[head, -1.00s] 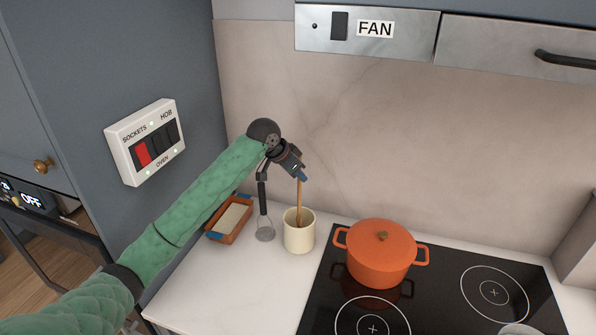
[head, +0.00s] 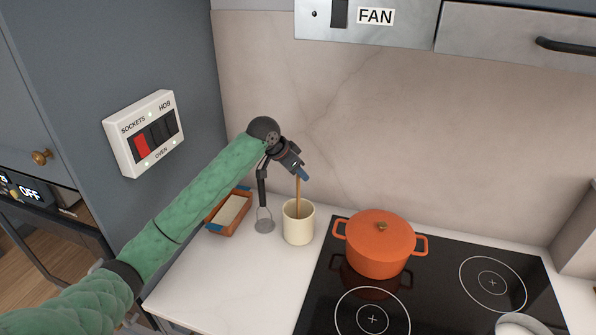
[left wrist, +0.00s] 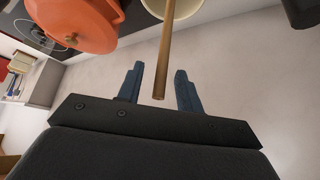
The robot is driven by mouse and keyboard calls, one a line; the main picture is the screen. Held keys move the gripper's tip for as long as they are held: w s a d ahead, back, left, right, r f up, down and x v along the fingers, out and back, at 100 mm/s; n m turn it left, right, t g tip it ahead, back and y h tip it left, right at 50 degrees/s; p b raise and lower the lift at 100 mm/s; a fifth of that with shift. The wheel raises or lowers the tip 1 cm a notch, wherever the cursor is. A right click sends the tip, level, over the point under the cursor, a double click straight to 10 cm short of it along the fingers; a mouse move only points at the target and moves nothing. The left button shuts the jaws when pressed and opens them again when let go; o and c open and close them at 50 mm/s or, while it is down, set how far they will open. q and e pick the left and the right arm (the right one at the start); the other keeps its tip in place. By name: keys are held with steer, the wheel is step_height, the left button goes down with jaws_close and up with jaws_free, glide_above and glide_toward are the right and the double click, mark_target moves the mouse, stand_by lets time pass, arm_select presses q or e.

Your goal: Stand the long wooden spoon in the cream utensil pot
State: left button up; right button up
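The long wooden spoon (head: 298,191) is upright, its lower end inside the cream utensil pot (head: 298,228) on the worktop. The pot's wall hides that end. My left gripper (head: 303,174) is above the pot, at the top of the spoon's handle. In the left wrist view, the spoon handle (left wrist: 164,65) lies between the two blue fingers of my left gripper (left wrist: 159,70), with a visible gap on each side. The fingers are open. The pot's rim (left wrist: 198,15) shows at the top of that view. My right gripper is not in view.
An orange lidded casserole (head: 378,245) stands on the black hob (head: 440,290), right of the pot. A dark-handled utensil (head: 262,188) and a terracotta dish (head: 230,213) are to the left. The front worktop (head: 235,275) is clear. A pale object (head: 522,325) is cut off at lower right.

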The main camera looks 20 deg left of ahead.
arm_select(q)
steer(key=shift+s+a+r+p, duration=0.15)
steer(key=shift+r+p, duration=0.25)
steer(key=p+v, duration=0.1)
steer(key=v, duration=0.5)
steer(key=shift+s+a+r, duration=0.15)
steer(key=shift+r, duration=0.15)
stand_by(0.5)
